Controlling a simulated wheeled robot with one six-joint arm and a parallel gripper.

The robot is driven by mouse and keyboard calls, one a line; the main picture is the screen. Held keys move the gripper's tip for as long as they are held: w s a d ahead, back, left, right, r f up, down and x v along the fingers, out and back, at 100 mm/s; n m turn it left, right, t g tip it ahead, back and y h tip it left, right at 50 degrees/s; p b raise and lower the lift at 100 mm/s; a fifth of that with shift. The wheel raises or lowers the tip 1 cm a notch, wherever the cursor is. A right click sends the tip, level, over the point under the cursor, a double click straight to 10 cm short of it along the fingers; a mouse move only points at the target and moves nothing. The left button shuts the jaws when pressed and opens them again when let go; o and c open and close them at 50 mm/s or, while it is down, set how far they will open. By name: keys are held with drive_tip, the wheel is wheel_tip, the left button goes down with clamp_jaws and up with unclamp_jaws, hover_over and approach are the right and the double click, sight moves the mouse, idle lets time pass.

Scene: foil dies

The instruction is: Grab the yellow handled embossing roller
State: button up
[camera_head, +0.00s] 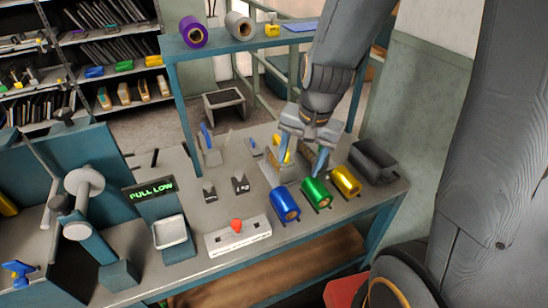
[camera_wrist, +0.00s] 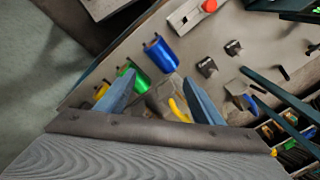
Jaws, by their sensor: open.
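The yellow-handled embossing roller (camera_head: 281,149) is on the grey bench, partly hidden by my gripper in the head view. Its curved yellow handle also shows in the wrist view (camera_wrist: 178,111), between my fingers near the right one. My gripper (camera_head: 301,166) points down over the bench with its blue fingers apart and nothing held. In the wrist view the open fingers (camera_wrist: 158,80) frame a dark part beside the yellow handle. I cannot tell how far the fingertips are above the roller.
Blue (camera_head: 284,204), green (camera_head: 315,193) and gold (camera_head: 346,181) foil rolls lie in front of the gripper. A dark open box (camera_head: 374,160) stands right. A white panel with a red knob (camera_head: 237,226) is at the front. A blue-handled tool (camera_head: 207,142) stands left.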

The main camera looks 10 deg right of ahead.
drive_tip(key=w+f+m, duration=0.3)
drive_tip(key=w+m, duration=0.3)
drive_tip(key=m, duration=0.2)
drive_tip(key=w+d+f+m+t+p, duration=0.1)
drive_tip(key=w+f+m, duration=0.2)
drive_tip(key=w+m, duration=0.4)
drive_tip(key=w+f+m+t+p, duration=0.1)
drive_tip(key=w+f+m, duration=0.3)
drive_tip(key=w+m, duration=0.3)
drive_tip(key=shift+d+m, duration=0.15)
drive_tip(key=shift+m, duration=0.95)
drive_tip(key=shift+d+m, duration=0.1)
drive_tip(key=shift+m, duration=1)
drive_tip(key=shift+w+f, duration=0.15)
drive_tip(key=shift+f, duration=0.15)
drive_tip(key=b+x, duration=0.4)
drive_tip(key=x, duration=0.3)
clamp_jaws()
drive_tip(key=shift+w+r+t, duration=0.1)
drive_tip(key=shift+r+t, duration=0.05)
drive_tip(key=shift+t, duration=0.15)
